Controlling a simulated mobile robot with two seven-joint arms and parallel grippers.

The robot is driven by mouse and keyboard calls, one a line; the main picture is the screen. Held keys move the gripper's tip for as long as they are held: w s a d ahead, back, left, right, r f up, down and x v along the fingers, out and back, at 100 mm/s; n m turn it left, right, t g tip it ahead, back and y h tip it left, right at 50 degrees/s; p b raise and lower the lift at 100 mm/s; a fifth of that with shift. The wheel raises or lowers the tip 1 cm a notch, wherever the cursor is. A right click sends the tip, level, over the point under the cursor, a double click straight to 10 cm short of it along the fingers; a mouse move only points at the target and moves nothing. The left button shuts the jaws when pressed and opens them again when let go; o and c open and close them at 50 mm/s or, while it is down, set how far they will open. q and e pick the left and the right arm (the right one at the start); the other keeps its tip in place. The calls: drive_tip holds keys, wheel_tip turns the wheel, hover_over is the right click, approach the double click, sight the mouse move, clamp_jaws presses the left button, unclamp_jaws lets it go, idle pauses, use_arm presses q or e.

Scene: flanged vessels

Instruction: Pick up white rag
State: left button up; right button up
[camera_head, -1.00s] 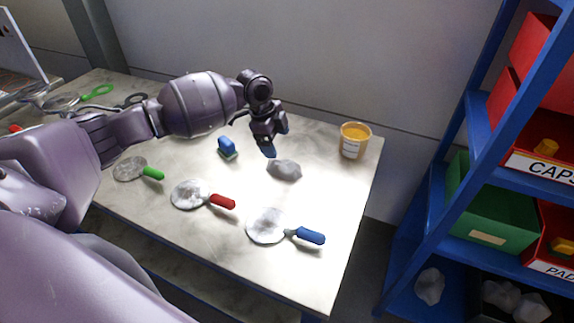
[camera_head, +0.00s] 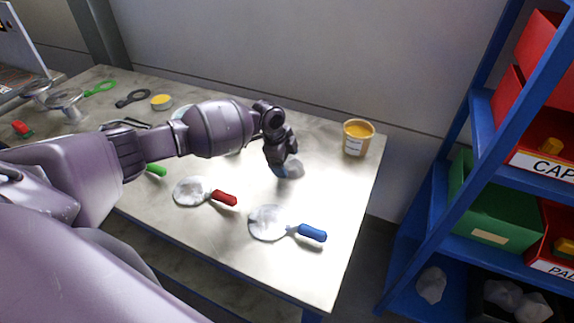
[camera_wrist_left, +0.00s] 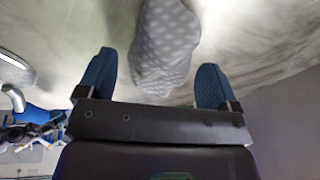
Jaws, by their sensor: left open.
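The white rag (camera_head: 295,168) is a small crumpled grey-white cloth on the table, partly hidden behind my left gripper in the head view. My left gripper (camera_head: 281,170) points down at the rag's left side. In the left wrist view the rag (camera_wrist_left: 164,45) is dotted and lies between the two blue fingertips of the open gripper (camera_wrist_left: 156,80), with a gap on each side. I cannot tell whether a finger touches it. My right gripper is not in view.
A blue shelf rack (camera_head: 425,205) with red and green bins stands to the right. A wall bounds the table's back.

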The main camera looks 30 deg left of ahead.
use_arm(q)
drive_tip(key=c, duration=1)
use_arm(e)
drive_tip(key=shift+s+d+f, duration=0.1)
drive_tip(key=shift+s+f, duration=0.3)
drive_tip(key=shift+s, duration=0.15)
use_arm(q)
drive_tip(key=shift+r, duration=0.15)
drive_tip(key=shift+r, duration=0.3)
wheel_tip(320, 180, up, 19)
drive_tip(key=shift+p, duration=0.3)
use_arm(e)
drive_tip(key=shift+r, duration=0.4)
use_arm(q)
drive_tip(key=shift+r, duration=0.1)
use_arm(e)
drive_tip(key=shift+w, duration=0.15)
